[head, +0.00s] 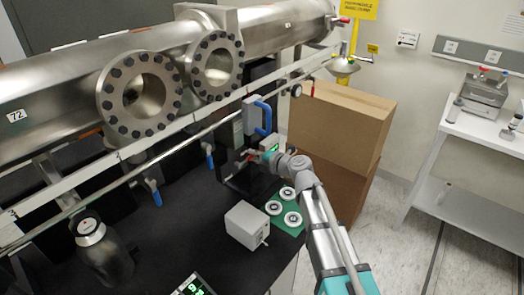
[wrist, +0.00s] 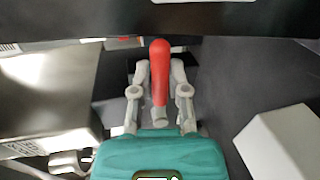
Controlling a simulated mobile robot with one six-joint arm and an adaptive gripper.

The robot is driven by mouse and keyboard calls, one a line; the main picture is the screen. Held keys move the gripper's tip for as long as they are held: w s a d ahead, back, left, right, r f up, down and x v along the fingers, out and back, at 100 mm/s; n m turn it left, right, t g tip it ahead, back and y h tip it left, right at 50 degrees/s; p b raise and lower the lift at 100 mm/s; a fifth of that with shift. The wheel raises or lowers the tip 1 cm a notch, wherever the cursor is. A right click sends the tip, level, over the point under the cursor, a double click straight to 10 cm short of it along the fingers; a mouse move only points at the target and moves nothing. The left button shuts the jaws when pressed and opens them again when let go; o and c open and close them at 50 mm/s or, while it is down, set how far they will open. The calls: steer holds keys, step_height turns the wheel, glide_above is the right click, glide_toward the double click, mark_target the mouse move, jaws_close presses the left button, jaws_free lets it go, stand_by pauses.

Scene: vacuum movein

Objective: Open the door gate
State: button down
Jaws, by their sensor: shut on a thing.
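A red lever (wrist: 160,62) stands upright in the middle of the wrist view, between the two fingers of my gripper (wrist: 160,80). The fingers are shut on it. In the head view my gripper (head: 262,157) reaches in from the lower right to the dark block below the steel chamber. Only a small red part of the lever shows there, mostly hidden by the gripper. A grey unit with a blue handle (head: 264,117) sits just above the gripper. I cannot tell which part is the door gate itself.
The steel chamber (head: 160,60) with round flanges runs across the upper left. A white box (head: 247,225) and a green mat (head: 283,225) with white discs lie on the black bench. Cardboard boxes (head: 340,120) stand behind my arm. Floor at the right is clear.

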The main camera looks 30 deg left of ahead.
steer(key=shift+a+r, duration=0.15)
steer(key=shift+r, duration=0.05)
steer(key=shift+s+a, duration=0.1)
steer(key=shift+s, duration=0.05)
steer(key=c, duration=0.9)
jaws_free()
steer(key=shift+r, duration=0.1)
steer(key=shift+c, duration=0.2)
steer(key=o, duration=0.3)
steer(key=shift+s, duration=0.25)
steer(key=shift+w, duration=0.1)
